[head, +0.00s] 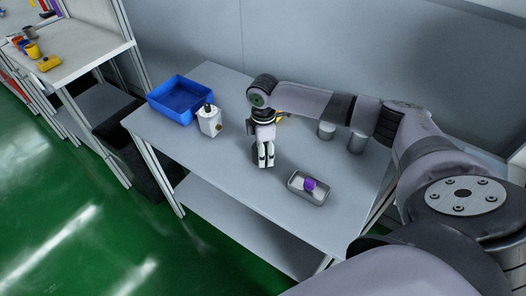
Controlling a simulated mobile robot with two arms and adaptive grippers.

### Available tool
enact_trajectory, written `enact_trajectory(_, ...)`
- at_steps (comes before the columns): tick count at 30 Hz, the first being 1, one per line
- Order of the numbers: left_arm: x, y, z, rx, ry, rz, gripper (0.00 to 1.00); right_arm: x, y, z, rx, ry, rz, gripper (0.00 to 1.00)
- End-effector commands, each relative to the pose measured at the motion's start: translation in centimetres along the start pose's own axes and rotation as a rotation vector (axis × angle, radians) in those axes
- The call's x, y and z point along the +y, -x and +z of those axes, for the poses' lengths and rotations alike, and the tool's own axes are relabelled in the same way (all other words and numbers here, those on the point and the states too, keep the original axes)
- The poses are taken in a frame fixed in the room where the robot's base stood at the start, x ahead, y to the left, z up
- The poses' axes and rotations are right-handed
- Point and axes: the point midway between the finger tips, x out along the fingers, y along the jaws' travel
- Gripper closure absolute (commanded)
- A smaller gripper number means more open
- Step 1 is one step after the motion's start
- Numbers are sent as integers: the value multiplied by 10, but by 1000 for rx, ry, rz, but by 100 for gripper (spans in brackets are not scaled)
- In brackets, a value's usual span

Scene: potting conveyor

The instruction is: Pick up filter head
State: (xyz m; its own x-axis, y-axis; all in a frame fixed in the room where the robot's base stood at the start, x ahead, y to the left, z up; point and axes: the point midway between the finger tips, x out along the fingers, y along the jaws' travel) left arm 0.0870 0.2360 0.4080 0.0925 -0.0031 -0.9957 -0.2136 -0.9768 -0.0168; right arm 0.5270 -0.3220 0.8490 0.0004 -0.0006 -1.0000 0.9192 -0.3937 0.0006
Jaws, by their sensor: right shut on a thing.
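My right gripper (265,165) points down over the middle of the grey table. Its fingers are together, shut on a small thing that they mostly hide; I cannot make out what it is. To its left stands an upright white housing (209,124) with a dark top and a small brass-coloured fitting on its side. To its right a small grey metal tray (297,193) holds a purple part (310,185). I cannot tell for sure which thing is the filter head. My left gripper is not in view.
A blue bin (158,106) stands at the table's left end. Two grey cylinders (326,131) (357,142) stand near the back, below my right arm. A yellow thing (281,119) is partly hidden behind my gripper. The table's front strip is clear. A shelf unit (95,52) stands far left.

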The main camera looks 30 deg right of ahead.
Motion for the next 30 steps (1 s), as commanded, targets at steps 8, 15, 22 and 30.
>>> enact_trajectory(8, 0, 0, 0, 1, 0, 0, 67, 0, 0, 0, 0, 0, -1, 81)
enact_trajectory(15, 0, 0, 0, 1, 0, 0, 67, 0, 1, 0, 1, 0, 0, 82)
enact_trajectory(22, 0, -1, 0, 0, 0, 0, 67, 1, 15, -1, 4, 0, 3, 82)
enact_trajectory(30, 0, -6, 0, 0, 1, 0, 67, 2, 71, -1, 4, 0, 6, 82)
